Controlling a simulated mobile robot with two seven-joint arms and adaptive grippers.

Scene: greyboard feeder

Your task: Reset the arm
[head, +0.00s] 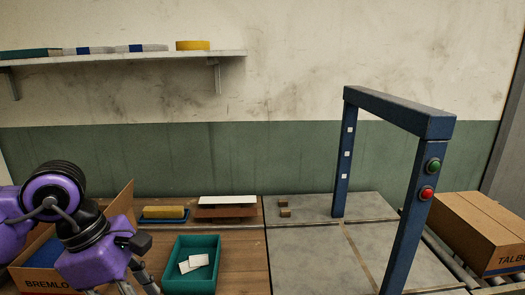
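My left arm comes in from the left in purple and black. Its gripper (138,280) points down at the bottom edge, beside the left side of a teal bin (219,242). The fingertips are cut off by the frame edge, so I cannot see whether it is open or shut or holds anything. My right arm and gripper are not in view.
The teal bin holds white cards (194,263). A cardboard box (32,272) stands behind my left arm. A yellow block on a blue tray (164,213) and stacked boards (226,206) lie behind. A blue frame (399,112) and closed carton (475,230) stand right.

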